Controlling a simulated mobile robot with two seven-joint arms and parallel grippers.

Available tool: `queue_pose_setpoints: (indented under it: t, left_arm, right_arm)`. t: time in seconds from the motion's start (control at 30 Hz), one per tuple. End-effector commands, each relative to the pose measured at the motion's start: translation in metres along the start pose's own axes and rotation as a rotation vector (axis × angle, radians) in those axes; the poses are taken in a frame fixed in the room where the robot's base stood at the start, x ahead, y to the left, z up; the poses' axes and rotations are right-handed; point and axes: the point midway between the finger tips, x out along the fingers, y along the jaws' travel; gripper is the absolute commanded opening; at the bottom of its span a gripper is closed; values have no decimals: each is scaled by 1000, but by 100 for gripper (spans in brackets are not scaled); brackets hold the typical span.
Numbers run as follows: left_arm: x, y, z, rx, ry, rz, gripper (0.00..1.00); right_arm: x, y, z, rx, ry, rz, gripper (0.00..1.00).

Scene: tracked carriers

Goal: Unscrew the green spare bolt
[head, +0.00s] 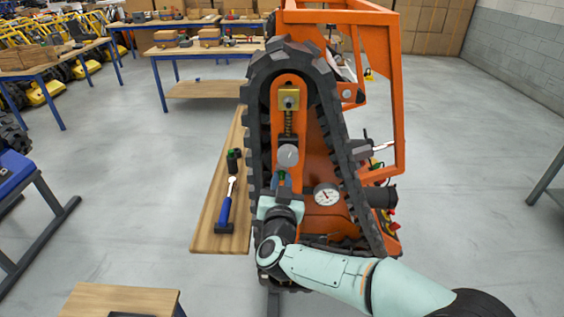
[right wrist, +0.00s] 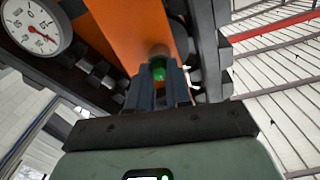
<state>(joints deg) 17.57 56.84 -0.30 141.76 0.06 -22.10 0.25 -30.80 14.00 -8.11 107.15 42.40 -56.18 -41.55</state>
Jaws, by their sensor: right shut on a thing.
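The orange tracked carrier (head: 325,160) stands in the middle of the head view with its black track (head: 258,120) facing me. My right gripper (head: 279,182) reaches up to the lower part of the orange track frame, below a round silver part. In the right wrist view, the fingers of my right gripper (right wrist: 160,88) are closed around the green spare bolt (right wrist: 158,70). Its green end shows between the fingertips, close to the orange frame. The fingers hide much of the bolt, so I cannot tell how far it is threaded in. My left gripper is not in view.
A pressure gauge (head: 326,195) sits right of my gripper. A wooden board (head: 208,215) on the left holds a blue-handled tool (head: 227,208) and a dark green-marked piece (head: 233,160). A wooden top (head: 120,300) is at front left.

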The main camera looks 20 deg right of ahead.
Motion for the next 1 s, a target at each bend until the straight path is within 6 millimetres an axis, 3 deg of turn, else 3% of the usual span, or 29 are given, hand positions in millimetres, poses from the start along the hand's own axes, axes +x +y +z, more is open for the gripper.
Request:
queue_pose_setpoints:
  t: [0.03,0.17,0.33,1.0]
  left_arm:
    - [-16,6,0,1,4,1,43]
    - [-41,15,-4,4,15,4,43]
    - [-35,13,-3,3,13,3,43]
    - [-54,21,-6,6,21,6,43]
  right_arm:
    - [1,-1,-5,-66,-4,1,0]
    - [1,-2,-6,-253,-3,-1,0]
    - [0,0,1,-270,0,1,0]
    - [-3,0,0,-419,1,0,0]
